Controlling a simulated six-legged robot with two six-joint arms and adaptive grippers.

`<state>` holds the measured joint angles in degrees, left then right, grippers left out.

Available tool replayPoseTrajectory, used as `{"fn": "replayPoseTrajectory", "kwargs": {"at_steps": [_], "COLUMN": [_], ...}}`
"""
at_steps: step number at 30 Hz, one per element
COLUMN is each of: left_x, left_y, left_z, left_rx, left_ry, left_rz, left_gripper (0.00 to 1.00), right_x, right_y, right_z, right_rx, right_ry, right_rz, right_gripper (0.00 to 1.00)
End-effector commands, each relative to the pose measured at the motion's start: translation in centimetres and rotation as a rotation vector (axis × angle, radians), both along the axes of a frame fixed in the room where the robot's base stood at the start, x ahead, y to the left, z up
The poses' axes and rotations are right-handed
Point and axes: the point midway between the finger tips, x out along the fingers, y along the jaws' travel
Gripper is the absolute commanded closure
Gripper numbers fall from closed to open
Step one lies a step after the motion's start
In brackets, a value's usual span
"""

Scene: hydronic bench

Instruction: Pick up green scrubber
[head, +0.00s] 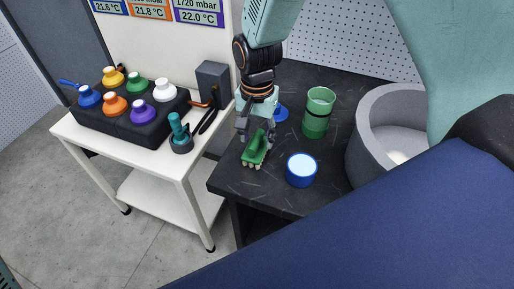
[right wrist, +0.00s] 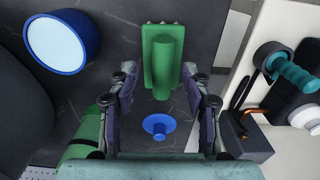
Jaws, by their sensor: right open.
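The green scrubber (head: 254,152), a block with a raised grip and pale bristles, is at the near left corner of the dark bench top. It also shows in the right wrist view (right wrist: 163,60), upper middle. My right gripper (head: 250,143) is over the scrubber from above. In the right wrist view my right gripper (right wrist: 160,72) is open, with one finger on each side of the scrubber's grip and a visible gap on both sides. The head view hides part of the scrubber behind the fingers. My left gripper is not seen.
A blue round container (head: 301,171) stands close right of the scrubber. A green cup (head: 319,112), a small blue knobbed piece (head: 281,114) and a grey basin (head: 363,150) are farther back or right. A white cart (head: 150,160) with several coloured knobs stands left.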

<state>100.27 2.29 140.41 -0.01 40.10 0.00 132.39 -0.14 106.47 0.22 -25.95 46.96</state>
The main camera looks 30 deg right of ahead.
Motion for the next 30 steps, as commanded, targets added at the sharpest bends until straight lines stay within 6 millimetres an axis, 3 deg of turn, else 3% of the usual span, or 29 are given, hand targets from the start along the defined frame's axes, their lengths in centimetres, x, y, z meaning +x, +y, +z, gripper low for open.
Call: {"fn": "replayPoseTrajectory", "kwargs": {"at_steps": [4, 12, 30], "left_x": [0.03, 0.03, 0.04], "left_y": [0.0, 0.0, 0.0], "left_z": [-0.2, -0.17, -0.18], "left_rx": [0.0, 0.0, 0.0], "left_ry": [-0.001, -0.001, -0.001], "left_rz": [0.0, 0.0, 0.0], "left_gripper": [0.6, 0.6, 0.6], "right_x": [0.09, 0.33, 0.35], "right_y": [-0.02, -0.1, -0.14], "right_z": [-1.5, -1.62, -1.62], "right_rx": [0.0, 0.0, 0.0], "right_ry": [0.0, -0.001, 0.0], "right_rz": [0.0, 0.0, 0.0], "right_gripper": [0.51, 0.51, 1.0]}}
